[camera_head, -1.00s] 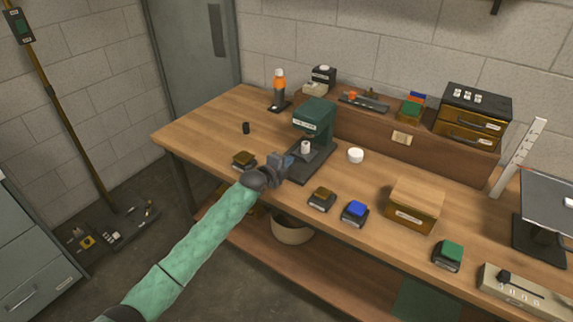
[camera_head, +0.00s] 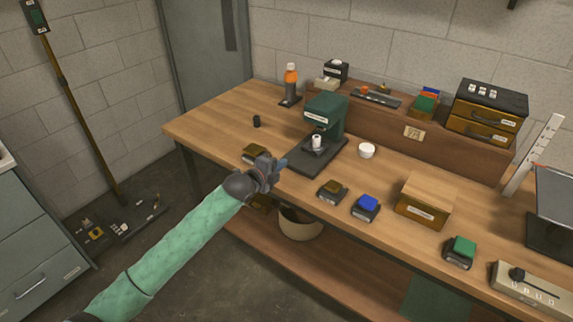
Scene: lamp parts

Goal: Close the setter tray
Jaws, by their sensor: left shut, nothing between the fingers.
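A green machine (camera_head: 326,115), which looks like the setter, stands on the workbench on a dark flat base (camera_head: 306,161). A small white cylindrical part (camera_head: 316,142) sits at its front, under the overhanging head. I cannot tell clearly which part is the tray or whether it is open. My left gripper (camera_head: 281,165) is shut and empty at the bench's front edge, just left of the dark base and apart from it in the picture. My right gripper is not in view.
Blocks with brown (camera_head: 333,187), blue (camera_head: 368,203) and green (camera_head: 463,247) tops line the front of the workbench (camera_head: 215,120). A wooden box (camera_head: 426,199) stands among them. A white round part (camera_head: 367,150) lies right of the machine. An orange-topped bottle (camera_head: 291,82) stands behind.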

